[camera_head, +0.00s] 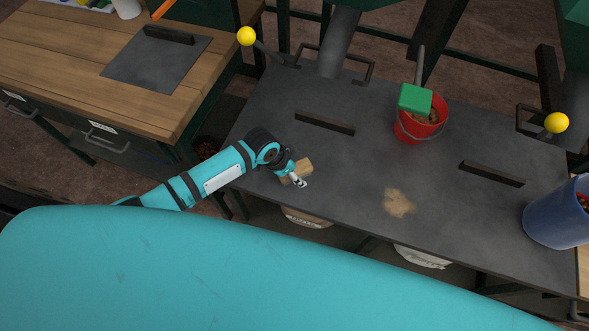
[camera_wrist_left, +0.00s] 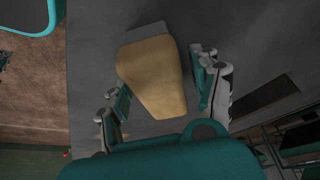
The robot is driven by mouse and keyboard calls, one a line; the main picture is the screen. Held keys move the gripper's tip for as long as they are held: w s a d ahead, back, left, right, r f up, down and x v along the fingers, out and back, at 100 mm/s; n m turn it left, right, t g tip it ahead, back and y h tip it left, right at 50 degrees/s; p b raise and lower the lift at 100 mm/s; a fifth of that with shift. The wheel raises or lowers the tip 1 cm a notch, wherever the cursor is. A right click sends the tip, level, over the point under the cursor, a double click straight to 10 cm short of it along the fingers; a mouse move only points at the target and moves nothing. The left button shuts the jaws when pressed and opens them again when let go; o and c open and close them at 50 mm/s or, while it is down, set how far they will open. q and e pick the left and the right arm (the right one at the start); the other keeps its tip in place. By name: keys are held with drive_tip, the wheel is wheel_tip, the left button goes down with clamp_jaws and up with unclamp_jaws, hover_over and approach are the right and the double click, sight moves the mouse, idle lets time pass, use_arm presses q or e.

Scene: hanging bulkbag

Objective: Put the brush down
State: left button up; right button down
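The brush (camera_head: 303,168) has a wooden body and lies at the left front part of the dark grey table (camera_head: 350,180). In the left wrist view the brush (camera_wrist_left: 155,78) shows its tan body with a grey end pointing away from me. My left gripper (camera_head: 297,178) is over the brush, near the table's front edge. In the wrist view its two fingers stand apart on either side of the brush, with a gap at least on the right side. It looks open around the brush. My right gripper is not in view.
A red bucket (camera_head: 408,131) with a green scoop (camera_head: 414,99) stands at the back. A patch of tan powder (camera_head: 397,202) lies right of the brush. Dark bars (camera_head: 325,123) rise from the table. A blue bin (camera_head: 556,215) stands at the right.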

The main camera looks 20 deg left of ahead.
use_arm(q)
drive_tip(key=shift+r, duration=0.25)
drive_tip(key=p+v, duration=0.1)
drive_tip(key=v, duration=1)
drive_tip(key=shift+s+a+r, duration=0.15)
drive_tip(key=shift+a+r, duration=0.05)
drive_tip(key=shift+r, duration=0.15)
